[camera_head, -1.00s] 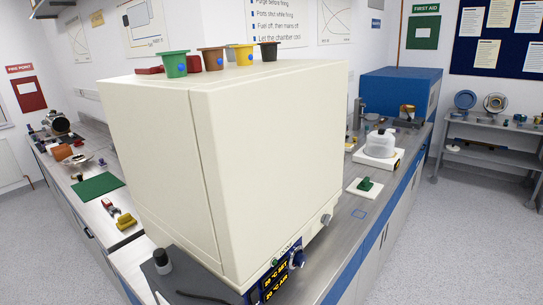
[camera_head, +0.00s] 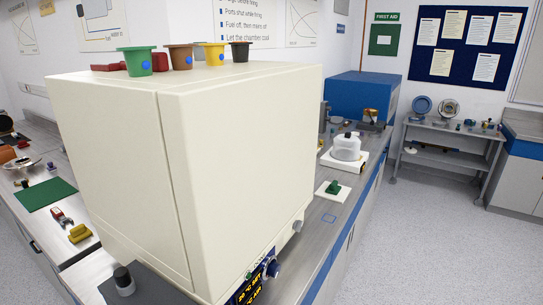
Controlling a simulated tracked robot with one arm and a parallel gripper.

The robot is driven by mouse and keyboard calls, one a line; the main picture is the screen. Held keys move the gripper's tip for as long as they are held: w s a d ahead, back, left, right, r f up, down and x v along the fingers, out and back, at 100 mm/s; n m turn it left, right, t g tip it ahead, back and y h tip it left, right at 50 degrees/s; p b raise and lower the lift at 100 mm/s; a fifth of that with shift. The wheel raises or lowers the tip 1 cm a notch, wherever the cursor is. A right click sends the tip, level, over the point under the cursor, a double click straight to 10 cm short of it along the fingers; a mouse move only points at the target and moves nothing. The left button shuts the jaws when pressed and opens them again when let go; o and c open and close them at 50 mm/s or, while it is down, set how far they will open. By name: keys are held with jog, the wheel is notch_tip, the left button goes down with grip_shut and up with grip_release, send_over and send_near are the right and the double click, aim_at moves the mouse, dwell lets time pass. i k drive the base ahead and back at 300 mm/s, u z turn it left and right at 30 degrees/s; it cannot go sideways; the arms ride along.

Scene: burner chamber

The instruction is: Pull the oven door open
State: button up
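The oven is a large cream box (camera_head: 110,150) on the metal bench, filling the middle of the view. A vertical seam runs down its left side near the front edge, marking off the slab that looks like the door (camera_head: 245,150). The door looks shut. A grey round knob (camera_head: 297,226) sits low at its right edge. Below it is a dark blue control panel (camera_head: 262,277) with yellow digits, partly cut off by the lower edge. My gripper is not in view.
Several coloured pots, including a green one (camera_head: 139,61), stand on the oven top. Right of the oven are a white-based jar (camera_head: 346,148), a green block on a white plate (camera_head: 334,188) and a blue cabinet (camera_head: 362,98). The floor (camera_head: 440,240) at the right is clear.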

aim_at(242, 149)
jog(key=i, duration=0.9)
jog(key=k, duration=1.15)
jog(key=z, duration=0.8)
jog(key=i, duration=2)
jog(key=u, duration=0.95)
